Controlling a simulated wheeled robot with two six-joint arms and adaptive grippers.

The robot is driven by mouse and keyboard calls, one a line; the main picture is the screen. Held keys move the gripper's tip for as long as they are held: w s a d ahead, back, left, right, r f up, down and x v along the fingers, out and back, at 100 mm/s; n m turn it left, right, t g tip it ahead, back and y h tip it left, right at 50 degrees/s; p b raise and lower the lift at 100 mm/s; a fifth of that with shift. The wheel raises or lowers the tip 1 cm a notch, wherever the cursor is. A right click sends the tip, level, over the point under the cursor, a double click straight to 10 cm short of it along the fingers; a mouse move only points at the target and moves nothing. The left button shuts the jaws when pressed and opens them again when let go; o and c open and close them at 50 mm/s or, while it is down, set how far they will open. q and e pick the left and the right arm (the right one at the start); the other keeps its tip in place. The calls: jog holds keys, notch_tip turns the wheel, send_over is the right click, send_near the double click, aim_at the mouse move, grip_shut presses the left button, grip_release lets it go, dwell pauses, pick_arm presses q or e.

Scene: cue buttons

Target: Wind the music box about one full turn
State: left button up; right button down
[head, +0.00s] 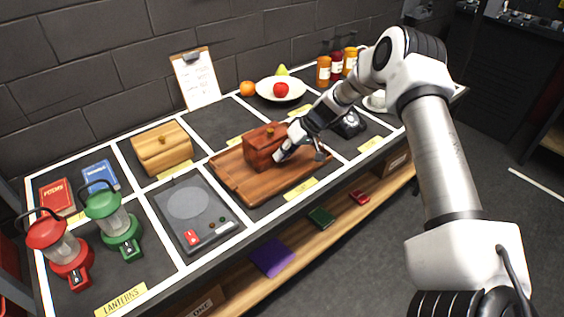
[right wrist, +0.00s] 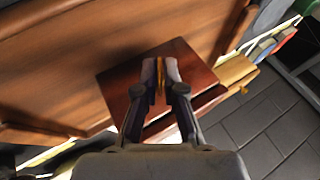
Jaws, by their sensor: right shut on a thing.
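The music box, a dark red-brown wooden box (head: 262,148) with a small brass knob on its lid, sits on a wooden tray (head: 232,180) in the middle of the counter. My right gripper (head: 280,155) is at the right side of the box. In the right wrist view the box (right wrist: 195,62) lies under the fingers, and the gripper (right wrist: 160,68) is shut on a thin brass piece, which looks like the winding key (right wrist: 160,82). The fingers hide most of the key. My left gripper is not in view.
A lighter wooden box (head: 162,150) stands left of the tray. A grey scale-like device (head: 190,210) lies front left. Red (head: 62,250) and green lanterns (head: 115,225) stand further left. A fruit bowl (head: 292,92) and bottles stand behind; a dark telephone-like object (head: 350,124) is at right.

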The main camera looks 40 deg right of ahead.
dwell(0.4)
jog(key=c, duration=1.4)
grip_release()
jog(key=shift+o, duration=0.2)
jog(key=v, duration=1.2)
jog(key=shift+d, duration=0.15)
jog(key=shift+f, duration=0.1)
